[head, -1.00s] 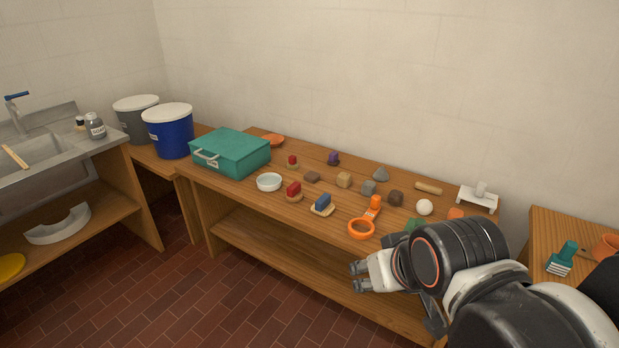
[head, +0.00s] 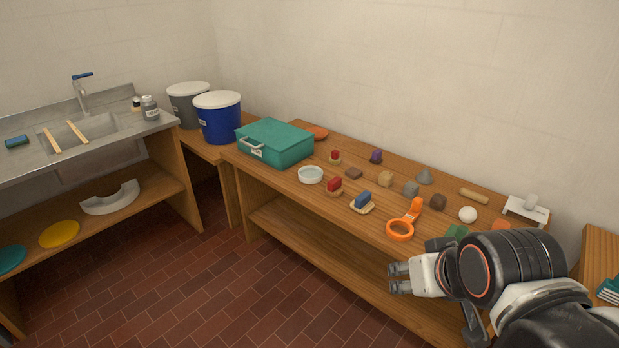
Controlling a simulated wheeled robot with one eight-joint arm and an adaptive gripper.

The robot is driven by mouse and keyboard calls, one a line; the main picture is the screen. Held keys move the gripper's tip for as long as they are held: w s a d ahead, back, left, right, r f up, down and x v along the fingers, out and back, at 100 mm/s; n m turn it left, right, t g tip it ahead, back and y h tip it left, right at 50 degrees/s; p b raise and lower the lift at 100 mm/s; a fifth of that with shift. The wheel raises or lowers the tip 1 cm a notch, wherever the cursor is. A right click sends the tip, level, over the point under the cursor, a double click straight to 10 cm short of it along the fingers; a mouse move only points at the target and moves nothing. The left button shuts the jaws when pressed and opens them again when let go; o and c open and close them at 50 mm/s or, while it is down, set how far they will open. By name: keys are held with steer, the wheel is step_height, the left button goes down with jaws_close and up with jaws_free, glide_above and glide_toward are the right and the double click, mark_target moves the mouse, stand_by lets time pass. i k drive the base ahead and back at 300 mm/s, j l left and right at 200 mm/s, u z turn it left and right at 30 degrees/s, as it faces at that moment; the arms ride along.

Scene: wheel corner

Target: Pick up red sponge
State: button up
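Two red-topped pieces lie on the wooden table. The nearer red block (head: 334,184) sits on a tan base, left of a similar blue one. The smaller red piece (head: 335,156) stands farther back, also on a light base. I cannot tell for sure which of them is the red sponge. My gripper (head: 396,279) is in front of the table's front edge, to the right of and nearer than both red pieces. It points left, and its two fingers are apart with nothing between them.
A teal case (head: 275,143) and a white bowl (head: 311,175) are to the left. A blue block (head: 362,201) and an orange ring-handled tool (head: 401,229) lie right of the nearer red block. Several stone-like lumps stand behind. A sink (head: 93,139) is far left; open floor lies in front.

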mark_target(335, 160)
steer(key=i+u, duration=0.1)
steer(key=i, duration=0.4)
steer(key=i+l+u, duration=0.1)
steer(key=i, duration=0.45)
steer(key=i+l+u, duration=0.1)
steer(key=i, duration=0.4)
steer(key=i+l+u, duration=0.1)
steer(key=i, duration=0.4)
